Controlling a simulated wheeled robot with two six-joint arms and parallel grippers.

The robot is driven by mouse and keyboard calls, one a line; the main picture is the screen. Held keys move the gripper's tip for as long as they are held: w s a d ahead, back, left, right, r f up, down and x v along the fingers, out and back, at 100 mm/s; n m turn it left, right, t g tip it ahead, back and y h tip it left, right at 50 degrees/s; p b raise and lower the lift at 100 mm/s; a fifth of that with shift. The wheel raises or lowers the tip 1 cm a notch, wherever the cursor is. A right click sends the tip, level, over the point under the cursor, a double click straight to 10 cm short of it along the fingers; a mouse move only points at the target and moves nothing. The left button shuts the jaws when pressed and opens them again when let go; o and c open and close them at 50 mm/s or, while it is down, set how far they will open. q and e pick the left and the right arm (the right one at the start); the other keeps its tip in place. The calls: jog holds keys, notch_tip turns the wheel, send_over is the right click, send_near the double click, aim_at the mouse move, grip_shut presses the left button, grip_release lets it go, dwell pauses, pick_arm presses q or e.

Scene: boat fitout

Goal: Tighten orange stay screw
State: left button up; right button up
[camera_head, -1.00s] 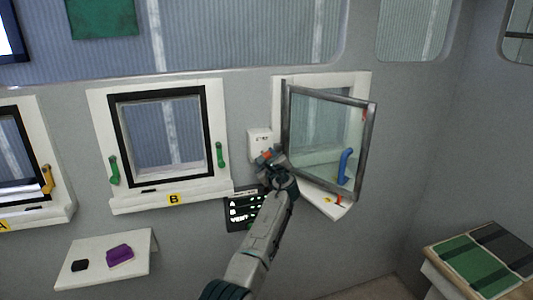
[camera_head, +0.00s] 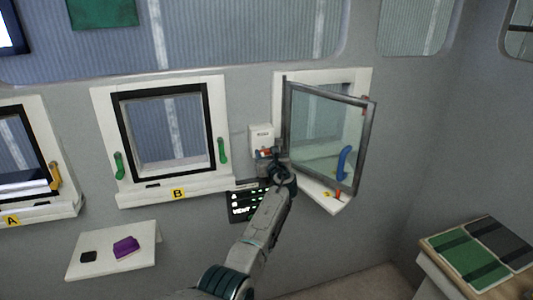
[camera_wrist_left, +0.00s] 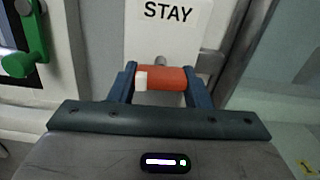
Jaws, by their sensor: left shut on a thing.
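The orange stay screw (camera_wrist_left: 165,78) shows in the left wrist view as an orange bar with a white patch at its left end. It sits between the two blue fingers of my left gripper (camera_wrist_left: 160,82), which is shut on it. A white plate marked STAY (camera_wrist_left: 168,20) is just above and behind it. In the head view my left gripper (camera_head: 268,155) is at the foot of the small white box (camera_head: 262,137) beside the open window (camera_head: 322,135). A bit of the screw's orange shows there. My right gripper is in neither view.
The open window's framed pane stands out from the wall just right of my gripper, with a blue handle (camera_head: 344,163). Window B (camera_head: 178,194) with green handles is to the left. A dark label panel (camera_head: 243,203) is below. A shelf (camera_head: 85,265) holds a purple block (camera_head: 126,246).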

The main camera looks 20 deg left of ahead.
pick_arm(q)
jog(key=shift+f, duration=0.1)
jog(key=o, duration=1)
jog(key=b+v, duration=0.2)
jog(key=v, duration=0.8)
jog(key=shift+s+d, duration=0.25)
jog(key=shift+s, duration=0.1)
